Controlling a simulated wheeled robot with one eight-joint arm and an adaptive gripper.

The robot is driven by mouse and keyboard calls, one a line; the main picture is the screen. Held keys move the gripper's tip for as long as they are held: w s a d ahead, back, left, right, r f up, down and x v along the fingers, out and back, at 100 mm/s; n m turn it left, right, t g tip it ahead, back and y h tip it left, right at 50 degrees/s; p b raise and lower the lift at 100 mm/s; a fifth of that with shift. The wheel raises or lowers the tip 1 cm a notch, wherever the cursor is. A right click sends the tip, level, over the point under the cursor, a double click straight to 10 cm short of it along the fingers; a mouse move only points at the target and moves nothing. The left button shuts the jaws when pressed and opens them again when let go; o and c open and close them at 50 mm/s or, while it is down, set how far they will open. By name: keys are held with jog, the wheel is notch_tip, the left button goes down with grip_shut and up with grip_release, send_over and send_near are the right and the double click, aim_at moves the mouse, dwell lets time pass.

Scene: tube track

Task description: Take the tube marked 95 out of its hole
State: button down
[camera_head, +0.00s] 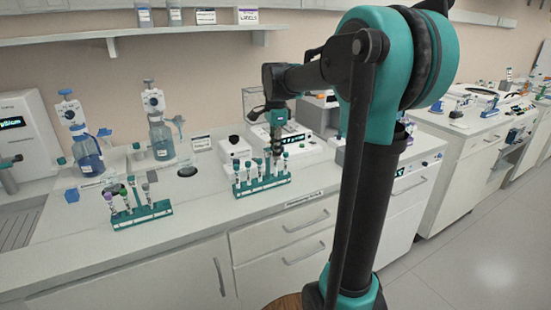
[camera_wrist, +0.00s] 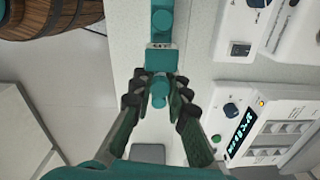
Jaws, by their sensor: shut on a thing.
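A teal rack (camera_head: 262,186) with several teal-capped tubes stands near the counter's front edge in the head view. My gripper (camera_head: 276,150) reaches down over the right part of this rack. In the wrist view, my gripper (camera_wrist: 160,92) is shut on a teal-capped tube (camera_wrist: 159,88), with a dark finger on each side of the cap. The rack (camera_wrist: 160,60) lies under and beyond the fingers there. I cannot read the tube's mark, and whether its lower end is in the hole is hidden. Another teal cap (camera_wrist: 162,20) shows farther along the rack.
A second teal rack (camera_head: 142,216) with several tubes stands to the left. Bottles with dispensers (camera_head: 160,135) stand behind. A white instrument with a display (camera_head: 290,140) is close behind my gripper; it also shows at right in the wrist view (camera_wrist: 250,130).

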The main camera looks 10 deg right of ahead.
notch_tip(320, 180, up, 17)
dwell(0.4)
